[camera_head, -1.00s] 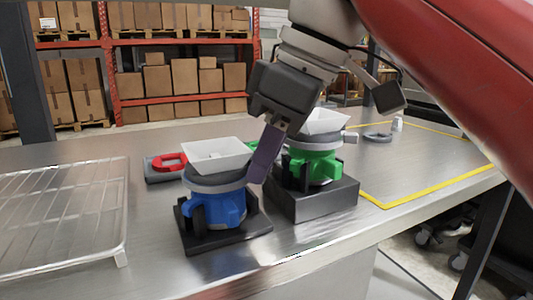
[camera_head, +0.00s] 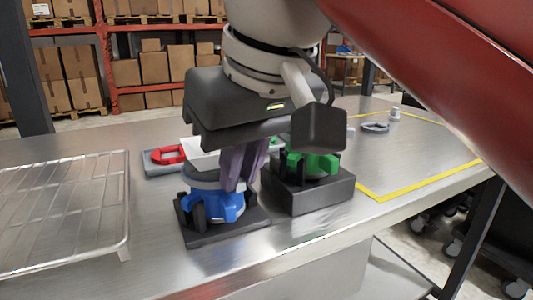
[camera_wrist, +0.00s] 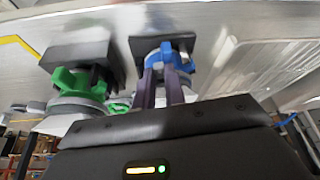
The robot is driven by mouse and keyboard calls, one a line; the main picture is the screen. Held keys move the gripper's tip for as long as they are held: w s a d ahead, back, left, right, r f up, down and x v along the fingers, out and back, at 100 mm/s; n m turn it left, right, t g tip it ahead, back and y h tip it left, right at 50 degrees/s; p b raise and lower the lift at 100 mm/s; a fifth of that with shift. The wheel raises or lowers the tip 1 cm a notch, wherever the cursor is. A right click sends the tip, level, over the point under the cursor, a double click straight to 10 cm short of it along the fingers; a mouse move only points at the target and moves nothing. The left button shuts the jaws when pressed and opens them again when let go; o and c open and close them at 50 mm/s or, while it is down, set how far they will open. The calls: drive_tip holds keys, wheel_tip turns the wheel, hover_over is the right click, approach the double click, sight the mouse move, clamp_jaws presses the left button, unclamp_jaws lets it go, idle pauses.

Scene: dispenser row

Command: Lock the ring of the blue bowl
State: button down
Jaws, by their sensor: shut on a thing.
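The blue bowl (camera_head: 229,209) stands on a dark square plate, with a grey ring (camera_head: 198,179) around its top and a white tray-like hopper (camera_head: 197,150) above. The blue bowl also shows in the wrist view (camera_wrist: 172,53). My gripper (camera_head: 235,180) points down at the ring's right side, its purple fingers shut on the ring there. The wrist view shows both fingers (camera_wrist: 161,84) in front of the blue bowl. The exact contact spot is hidden by the fingers, and my gripper's body covers part of the hopper.
A green bowl (camera_head: 322,165) on a dark block (camera_head: 315,195) stands close on the right. A wire rack (camera_head: 65,215) lies at left. A red part in a grey holder (camera_head: 165,158) sits behind. A grey ring (camera_head: 375,128) lies inside the yellow-marked area.

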drive_tip(key=shift+s+a+m, duration=0.1)
drive_tip(key=shift+m, duration=0.2)
drive_tip(key=c, duration=1.7)
unclamp_jaws()
drive_tip(key=p+v, duration=0.2)
drive_tip(key=v, duration=0.5)
drive_tip(key=shift+s+r, duration=0.2)
drive_tip(key=shift+r, duration=0.15)
